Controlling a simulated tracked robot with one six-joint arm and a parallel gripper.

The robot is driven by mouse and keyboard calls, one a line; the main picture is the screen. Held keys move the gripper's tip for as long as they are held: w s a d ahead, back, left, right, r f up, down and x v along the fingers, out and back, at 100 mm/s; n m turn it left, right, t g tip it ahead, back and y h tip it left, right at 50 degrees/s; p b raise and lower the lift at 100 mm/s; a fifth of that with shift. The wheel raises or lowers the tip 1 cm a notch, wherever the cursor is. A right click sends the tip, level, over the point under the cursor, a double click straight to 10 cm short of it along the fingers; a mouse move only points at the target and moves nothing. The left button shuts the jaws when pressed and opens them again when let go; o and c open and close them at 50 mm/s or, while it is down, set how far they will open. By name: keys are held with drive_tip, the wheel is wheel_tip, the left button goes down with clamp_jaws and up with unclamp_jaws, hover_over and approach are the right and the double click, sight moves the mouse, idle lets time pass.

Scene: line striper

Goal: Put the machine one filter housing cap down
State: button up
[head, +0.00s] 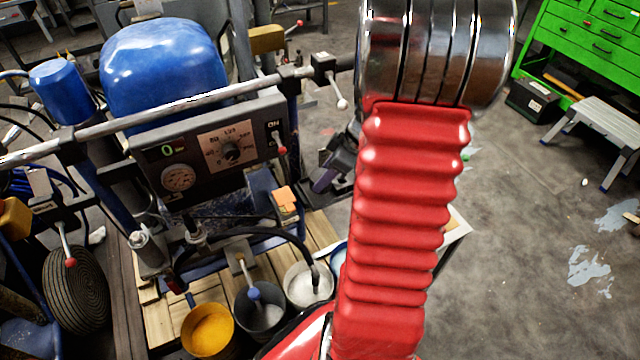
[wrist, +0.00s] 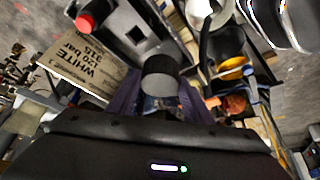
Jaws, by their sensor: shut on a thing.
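My gripper (wrist: 158,105) shows in the wrist view, with its two dark purple fingers on either side of a short dark cylinder with a grey round end, which looks like the filter housing cap (wrist: 160,76). The fingers are shut on it. In the head view my gripper (head: 325,178) shows only in part, beside the red sleeve of my arm, and I cannot make out the cap there. The striping machine (head: 215,150) stands at left, with a blue tank and a dark control panel. I cannot tell which filter housing the cap belongs to.
A yellow bucket (head: 208,330), a grey bucket (head: 260,308) and a white bucket (head: 308,285) stand on wooden slats below the panel. A cardboard sign (wrist: 88,62) reads WHITE 120 bar. A step stool (head: 598,130) and green cabinet (head: 590,45) stand at right. The right floor is mostly open.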

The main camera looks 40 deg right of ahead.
drive_tip(key=shift+w+a+f, duration=0.15)
drive_tip(key=shift+w+a, duration=0.1)
drive_tip(key=shift+w, duration=0.1)
drive_tip(key=shift+f, duration=1.65)
drive_tip(key=shift+f, duration=0.1)
drive_tip(key=o, duration=1.1)
drive_tip(key=v, duration=1.2)
drive_tip(key=shift+s+m, duration=0.1)
drive_tip(key=shift+m, duration=0.2)
